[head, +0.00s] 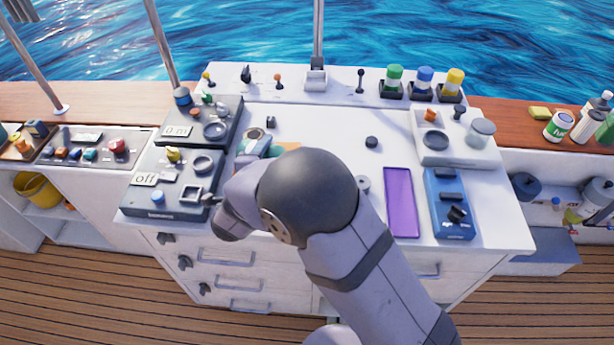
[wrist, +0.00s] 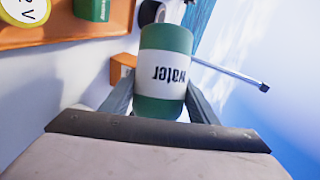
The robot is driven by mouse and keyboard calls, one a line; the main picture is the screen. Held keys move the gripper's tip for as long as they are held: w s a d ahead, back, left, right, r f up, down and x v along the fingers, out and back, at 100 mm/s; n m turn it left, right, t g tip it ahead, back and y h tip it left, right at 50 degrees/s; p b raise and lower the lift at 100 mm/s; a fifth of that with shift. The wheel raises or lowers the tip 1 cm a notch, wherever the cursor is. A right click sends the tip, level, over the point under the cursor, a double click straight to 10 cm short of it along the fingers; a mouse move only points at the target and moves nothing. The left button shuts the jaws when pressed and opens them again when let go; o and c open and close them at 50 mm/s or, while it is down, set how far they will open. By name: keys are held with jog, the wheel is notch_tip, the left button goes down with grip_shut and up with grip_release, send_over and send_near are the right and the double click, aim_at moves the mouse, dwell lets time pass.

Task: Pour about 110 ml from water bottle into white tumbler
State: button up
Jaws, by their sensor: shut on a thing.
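My gripper (wrist: 160,105) is shut on the water bottle (wrist: 165,72), a green cylinder with a white label whose word "water" reads upside down in the wrist view. In the head view my wrist and forearm cover most of the gripper; a bit of green (head: 257,143) shows at its end, over the left part of the white console top. A white and dark shape (wrist: 160,12) lies just beyond the bottle in the wrist view; I cannot tell whether it is the white tumbler. I cannot make out the tumbler for certain in the head view. No water stream is visible.
Two dark control boxes (head: 172,185) stand left of my gripper. A purple panel (head: 401,203) and a blue box (head: 449,205) lie to the right. A white tray (head: 458,152) holds a grey cylindrical container (head: 481,133). Green, blue and yellow-topped items (head: 424,80) line the back. The console's middle is mostly clear.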

jog(key=shift+p, duration=0.3)
jog(key=shift+a+f+n+h+p, duration=0.2)
jog(key=shift+n+h+p, duration=0.1)
jog(key=shift+p, duration=0.3)
jog(key=shift+d+g, duration=0.1)
jog(key=shift+g, duration=0.2)
jog(key=shift+r+n+p, duration=0.2)
jog(key=shift+n+p, duration=0.1)
jog(key=shift+p, duration=0.85)
dwell(0.3)
